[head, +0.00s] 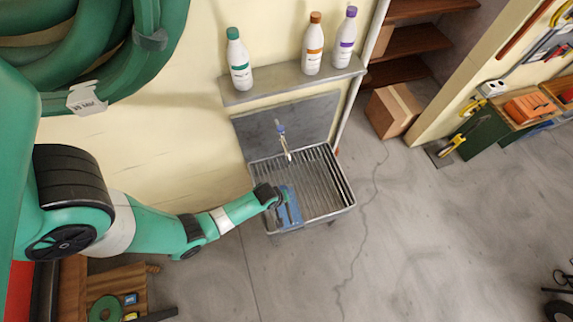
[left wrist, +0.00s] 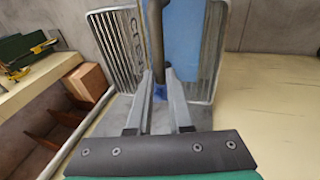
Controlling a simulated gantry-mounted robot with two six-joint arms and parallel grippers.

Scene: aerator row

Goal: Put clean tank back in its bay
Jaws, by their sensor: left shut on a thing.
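A blue tank (head: 296,202) is at the left side of the slatted metal sink (head: 325,185) in the head view. Its blue face (left wrist: 182,35) shows at the top of the left wrist view. My left gripper (head: 284,208) is over the blue tank at the sink. In the left wrist view its two grey fingers (left wrist: 158,95) are shut on a dark bar, seemingly the tank's handle (left wrist: 154,35). Whether the tank rests on the slats or is just above them, I cannot tell. No bay can be made out. My right gripper is not in view.
A tap (head: 284,145) stands over the sink's back. A shelf (head: 290,82) above holds three bottles with green, orange and purple caps. A green hose coil (head: 110,60) hangs at upper left. A cardboard box (head: 393,110) is at the back. The floor right of the sink is clear.

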